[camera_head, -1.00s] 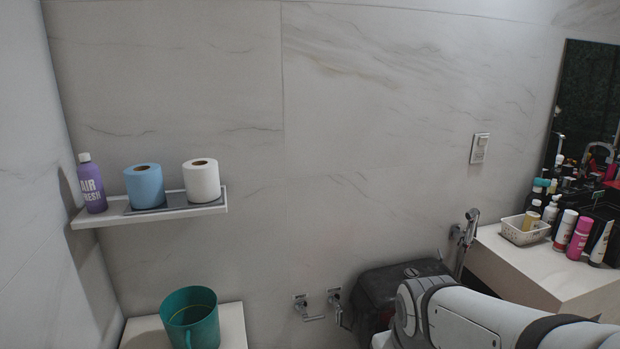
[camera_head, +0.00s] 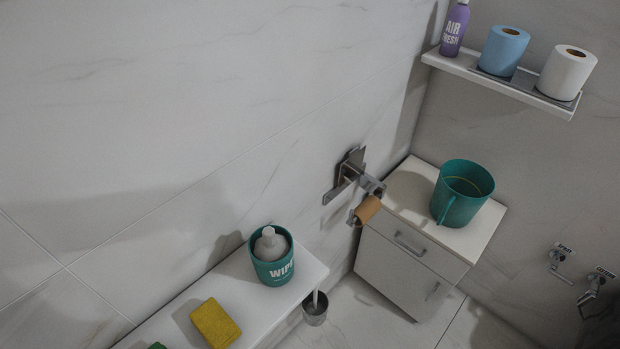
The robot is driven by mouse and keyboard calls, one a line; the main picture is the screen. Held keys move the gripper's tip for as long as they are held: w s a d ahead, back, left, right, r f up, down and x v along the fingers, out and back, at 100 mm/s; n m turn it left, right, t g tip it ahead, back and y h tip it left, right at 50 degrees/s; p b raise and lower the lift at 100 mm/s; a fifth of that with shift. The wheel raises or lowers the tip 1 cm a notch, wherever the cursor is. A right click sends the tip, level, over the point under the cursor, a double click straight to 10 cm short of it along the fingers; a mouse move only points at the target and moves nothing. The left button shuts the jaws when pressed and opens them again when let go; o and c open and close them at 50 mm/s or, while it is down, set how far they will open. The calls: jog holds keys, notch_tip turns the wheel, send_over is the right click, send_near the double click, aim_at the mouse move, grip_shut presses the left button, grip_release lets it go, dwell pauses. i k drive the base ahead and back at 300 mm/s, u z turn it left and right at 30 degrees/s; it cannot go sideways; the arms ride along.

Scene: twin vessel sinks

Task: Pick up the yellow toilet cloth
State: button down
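A yellow block-shaped item (camera_head: 215,324), which looks like a folded cloth or sponge, lies flat on a white ledge (camera_head: 254,323) at the lower left. It is the only yellow cloth-like thing in view. A teal container marked "WIPE" (camera_head: 272,262), with a white bottle top in it, stands on the ledge to its upper right. A small green thing (camera_head: 157,346) shows to its left, mostly cut off by the bottom edge. My gripper is not in view.
A white cabinet (camera_head: 404,272) with a teal mug-like bucket (camera_head: 463,195) stands right of the ledge. A holder with an empty cardboard roll (camera_head: 366,211) juts from the wall. A shelf (camera_head: 503,83) holds an air freshener and two rolls. A small metal cup (camera_head: 315,310) sits below.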

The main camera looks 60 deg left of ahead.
aim_at(218, 328)
jog(key=u, duration=3.3)
jog(key=k, duration=0.8)
jog(key=i, duration=0.8)
jog(key=z, duration=0.1)
